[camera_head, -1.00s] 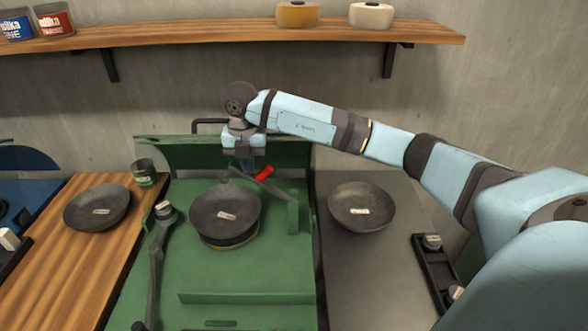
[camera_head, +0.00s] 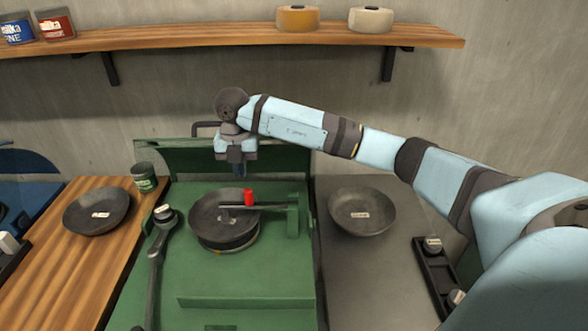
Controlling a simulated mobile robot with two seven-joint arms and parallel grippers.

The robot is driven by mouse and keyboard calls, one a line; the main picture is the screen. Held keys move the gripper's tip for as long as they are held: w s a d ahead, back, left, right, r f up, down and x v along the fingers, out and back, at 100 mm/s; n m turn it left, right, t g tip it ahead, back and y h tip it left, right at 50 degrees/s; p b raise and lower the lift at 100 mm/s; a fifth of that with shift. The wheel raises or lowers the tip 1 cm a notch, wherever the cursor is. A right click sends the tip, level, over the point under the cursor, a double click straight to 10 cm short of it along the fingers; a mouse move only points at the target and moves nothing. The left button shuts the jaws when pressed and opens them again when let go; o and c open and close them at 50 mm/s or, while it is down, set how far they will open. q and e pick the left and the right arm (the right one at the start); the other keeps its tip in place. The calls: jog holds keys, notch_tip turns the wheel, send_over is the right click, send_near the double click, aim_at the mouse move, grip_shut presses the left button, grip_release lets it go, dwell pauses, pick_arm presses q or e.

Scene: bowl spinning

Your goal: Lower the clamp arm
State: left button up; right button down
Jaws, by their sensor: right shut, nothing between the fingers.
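The clamp arm (camera_head: 270,206) is a dark bar with a red knob (camera_head: 249,197). It runs level from a green post (camera_head: 292,216) on the right to over the middle of the dark bowl (camera_head: 212,227) on the green machine (camera_head: 190,274). Whether its tip touches the bowl is too small to tell. My right gripper (camera_head: 237,170) is shut and empty, pointing down just behind the bowl, above and left of the red knob. It looks apart from the clamp arm. My left gripper is not in view.
One dark bowl (camera_head: 98,209) sits on the wooden table at left, another (camera_head: 361,211) on the grey surface at right. A green can (camera_head: 144,178) stands by the machine's back left corner. A long dark lever (camera_head: 156,262) rises at the machine's left. A shelf (camera_head: 220,36) spans the wall.

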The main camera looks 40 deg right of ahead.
notch_tip(320, 180, up, 11)
jog(key=p, duration=0.5)
jog(key=shift+f+p, duration=0.15)
jog(key=shift+p, duration=0.25)
